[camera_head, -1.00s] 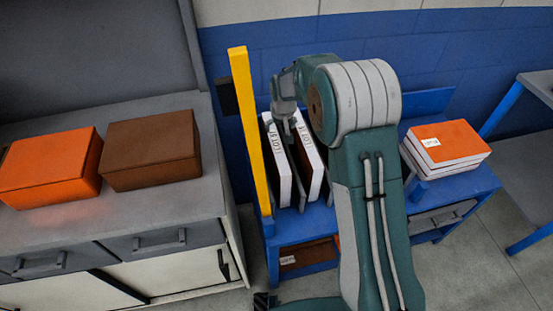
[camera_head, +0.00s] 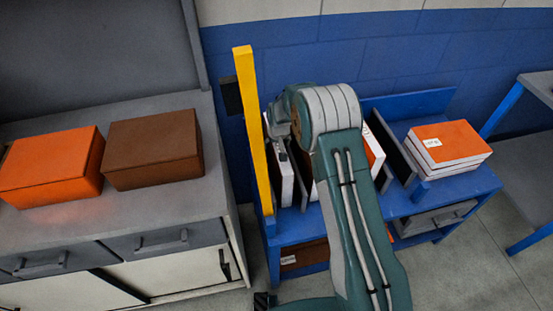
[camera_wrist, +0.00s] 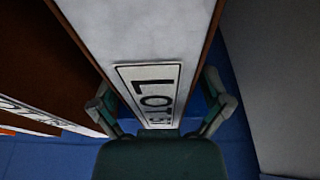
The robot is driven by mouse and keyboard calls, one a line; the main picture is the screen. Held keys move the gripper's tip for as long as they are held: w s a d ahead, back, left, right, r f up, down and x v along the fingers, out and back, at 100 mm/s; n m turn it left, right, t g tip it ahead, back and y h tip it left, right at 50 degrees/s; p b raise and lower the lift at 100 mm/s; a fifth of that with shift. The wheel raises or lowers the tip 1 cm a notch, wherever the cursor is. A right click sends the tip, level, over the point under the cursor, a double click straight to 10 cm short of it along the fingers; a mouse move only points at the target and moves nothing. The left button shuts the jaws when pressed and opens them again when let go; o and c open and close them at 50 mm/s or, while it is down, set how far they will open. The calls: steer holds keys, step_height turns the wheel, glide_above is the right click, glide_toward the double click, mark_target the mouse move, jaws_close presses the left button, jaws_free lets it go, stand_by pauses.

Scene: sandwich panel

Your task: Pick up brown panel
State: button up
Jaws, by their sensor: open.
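A brown-faced panel with a white edge and a "LOT" label (camera_wrist: 140,40) stands upright in the middle of the wrist view. My gripper (camera_wrist: 161,112) is open, with one finger on each side of this panel's labelled edge. I cannot tell whether the fingers touch it. In the head view my gripper (camera_head: 281,143) is at the left end of the blue rack, over the leftmost white-edged panel (camera_head: 286,184), and my arm hides much of the rack. Another brown-faced panel (camera_wrist: 35,65) is at the left of the wrist view.
A yellow post (camera_head: 253,140) stands close left of my gripper. Grey dividers (camera_head: 396,152) and an orange panel (camera_head: 374,150) are farther right in the blue rack. Stacked orange panels (camera_head: 445,145) lie at right. Orange (camera_head: 48,165) and brown (camera_head: 152,150) boxes sit on the left counter.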

jaws_close()
step_height(320, 180, up, 23)
stand_by(2.1)
steer(key=shift+r, duration=0.1)
